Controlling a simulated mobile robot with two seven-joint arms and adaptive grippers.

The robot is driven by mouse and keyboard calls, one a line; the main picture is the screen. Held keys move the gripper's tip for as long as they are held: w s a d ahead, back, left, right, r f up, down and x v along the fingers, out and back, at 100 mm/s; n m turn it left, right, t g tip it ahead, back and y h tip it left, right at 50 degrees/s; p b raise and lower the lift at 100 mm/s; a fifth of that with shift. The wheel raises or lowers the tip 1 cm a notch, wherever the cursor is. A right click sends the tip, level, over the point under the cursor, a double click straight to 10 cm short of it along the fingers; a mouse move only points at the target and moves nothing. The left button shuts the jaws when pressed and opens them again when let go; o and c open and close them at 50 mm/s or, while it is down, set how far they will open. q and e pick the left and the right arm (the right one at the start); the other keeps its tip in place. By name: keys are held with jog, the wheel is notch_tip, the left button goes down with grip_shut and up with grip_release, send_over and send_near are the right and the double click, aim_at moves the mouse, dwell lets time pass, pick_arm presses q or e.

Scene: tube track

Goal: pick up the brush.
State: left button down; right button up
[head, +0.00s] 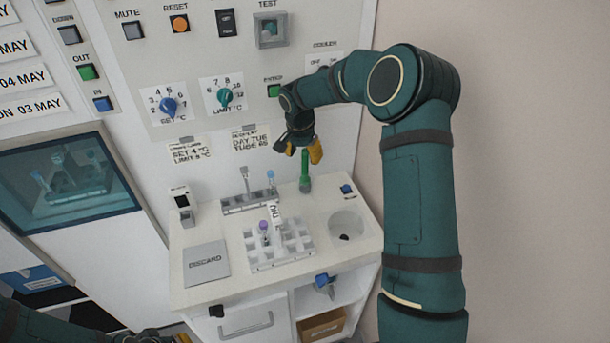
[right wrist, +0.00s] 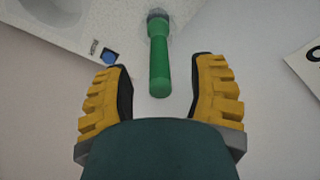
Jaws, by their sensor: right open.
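The brush (head: 305,175) appears to be the green-handled item standing upright at the back of the white counter; its bristles cannot be made out. In the right wrist view its green handle (right wrist: 159,72) ends between my two yellow fingers, with a clear gap on each side and no contact visible. My right gripper (head: 303,151) is open and empty, just above and around the handle's top in the head view. My left gripper (head: 165,338) shows only as a yellow bit at the bottom edge; its jaws cannot be read.
The counter holds a white tube rack (head: 280,255) with a purple-capped tube, a grey rack (head: 247,203), a discard pad (head: 206,266) and a round basin (head: 349,229). A panel with knobs and buttons (head: 225,97) rises close behind my right gripper.

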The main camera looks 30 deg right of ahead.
aim_at(305, 161)
jog(key=f, duration=0.2)
jog(key=d+f, duration=0.1)
jog(key=shift+w+f, duration=0.25)
jog(key=shift+f, duration=0.05)
jog(key=shift+a, duration=0.1)
jog(key=shift+c, duration=0.5)
grip_shut()
jog(key=shift+r, duration=0.1)
